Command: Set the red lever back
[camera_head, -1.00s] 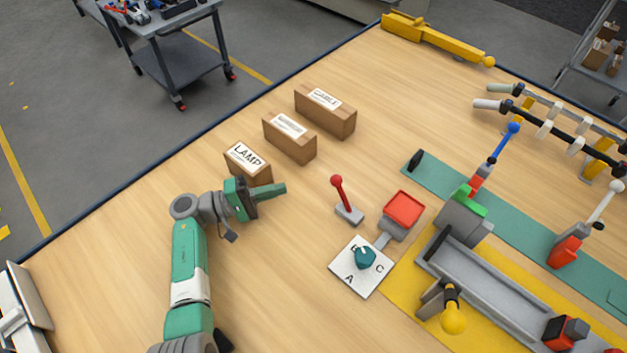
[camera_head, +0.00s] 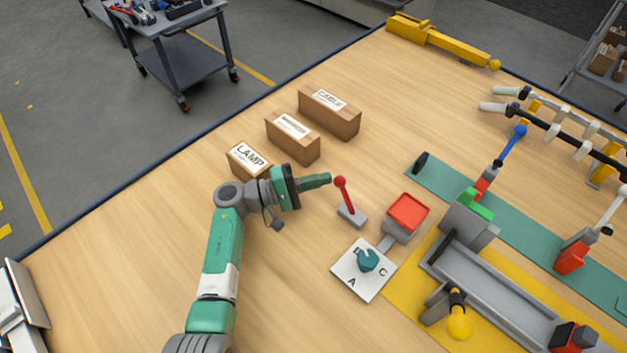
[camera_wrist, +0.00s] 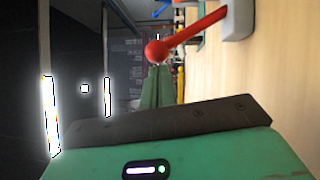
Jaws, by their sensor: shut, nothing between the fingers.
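The red lever (camera_head: 344,196) stands on a small grey base (camera_head: 352,217) on the wooden table, its red ball at the top. It leans a little to the left in the head view. My gripper (camera_head: 329,179) is shut and empty, its tip just left of the red ball. Whether they touch I cannot tell. In the wrist view, the lever's red ball and shaft (camera_wrist: 190,36) cross in front of my gripper's green fingers (camera_wrist: 157,88), and the grey base shows at the top right.
Boxes stand behind my gripper: the LAMP box (camera_head: 249,160), a middle box (camera_head: 293,138) and the CABLE box (camera_head: 330,112). A dial plate (camera_head: 350,283) and a red pad (camera_head: 407,212) are right of the lever. A blue-knobbed lever (camera_head: 507,148) stands farther right.

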